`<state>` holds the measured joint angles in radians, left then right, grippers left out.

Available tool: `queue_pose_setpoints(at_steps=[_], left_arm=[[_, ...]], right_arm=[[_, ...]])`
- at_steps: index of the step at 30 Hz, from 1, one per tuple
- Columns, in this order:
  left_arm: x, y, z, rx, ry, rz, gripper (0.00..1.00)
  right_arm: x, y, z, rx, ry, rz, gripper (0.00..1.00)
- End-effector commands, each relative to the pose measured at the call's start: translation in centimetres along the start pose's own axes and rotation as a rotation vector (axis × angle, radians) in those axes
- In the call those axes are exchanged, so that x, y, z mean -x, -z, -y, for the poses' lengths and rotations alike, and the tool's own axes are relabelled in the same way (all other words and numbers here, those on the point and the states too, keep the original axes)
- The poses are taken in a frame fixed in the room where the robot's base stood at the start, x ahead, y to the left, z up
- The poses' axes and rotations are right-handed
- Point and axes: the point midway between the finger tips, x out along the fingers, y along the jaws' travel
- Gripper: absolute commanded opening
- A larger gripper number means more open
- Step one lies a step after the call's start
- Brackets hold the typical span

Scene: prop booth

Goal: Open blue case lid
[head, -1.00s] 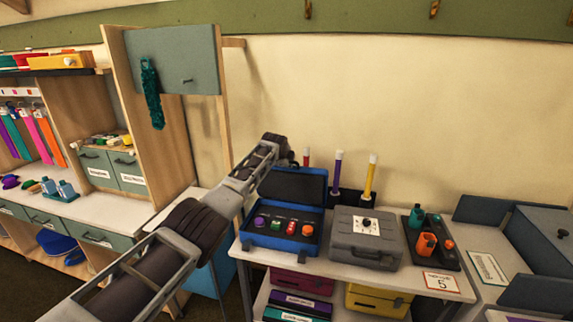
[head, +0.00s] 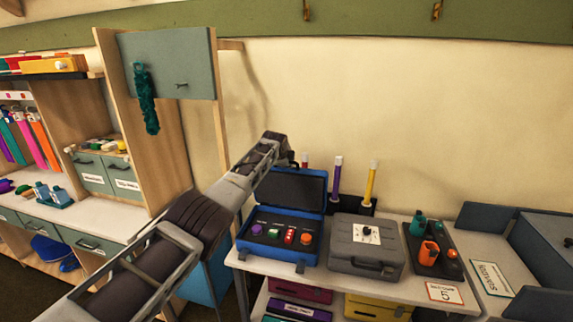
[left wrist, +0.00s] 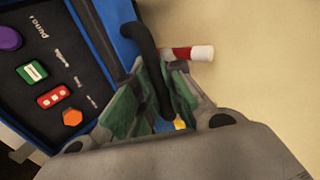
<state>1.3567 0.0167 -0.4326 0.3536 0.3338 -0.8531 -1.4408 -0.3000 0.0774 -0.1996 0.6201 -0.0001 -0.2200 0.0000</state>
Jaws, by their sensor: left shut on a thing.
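The blue case (head: 243,247) sits on the white table with its lid (head: 299,188) standing up at the back. Its dark inside holds a purple knob (head: 257,229), a green piece, a red piece and an orange knob (head: 306,238). My left arm comes in from the left and reaches behind the lid's upper left corner; its fingertips are hidden in the head view. In the left wrist view my left gripper (left wrist: 160,98) is shut on the lid's black handle (left wrist: 146,50), beside the blue lid edge (left wrist: 91,27). My right gripper is not in view.
A grey case (head: 352,258) stands right of the blue case, then a dark tray (head: 447,268) with teal and orange pieces. Upright coloured tubes (head: 371,183) stand behind the cases near the wall. A shelf unit (head: 110,216) is at the left.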

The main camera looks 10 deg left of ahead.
Motion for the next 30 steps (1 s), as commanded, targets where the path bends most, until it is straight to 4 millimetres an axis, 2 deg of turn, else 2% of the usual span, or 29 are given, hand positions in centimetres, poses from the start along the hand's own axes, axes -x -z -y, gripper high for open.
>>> queue_pose_setpoints(at_steps=[23, 24, 28, 30], left_arm=[[0.14, 0.0, 0.26, 0.004, 0.003, -0.001, 0.0], [0.14, 0.0, 0.26, 0.004, 0.003, -0.001, 0.14], [0.12, 0.0, 0.22, 0.003, 0.002, -0.001, 0.3], [0.1, -0.01, 0.17, 0.003, 0.001, 0.0, 0.33]], right_arm=[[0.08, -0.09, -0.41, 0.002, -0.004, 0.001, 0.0], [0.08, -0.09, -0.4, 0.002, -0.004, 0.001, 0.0], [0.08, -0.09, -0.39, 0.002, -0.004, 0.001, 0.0], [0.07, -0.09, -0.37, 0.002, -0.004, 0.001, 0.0]])
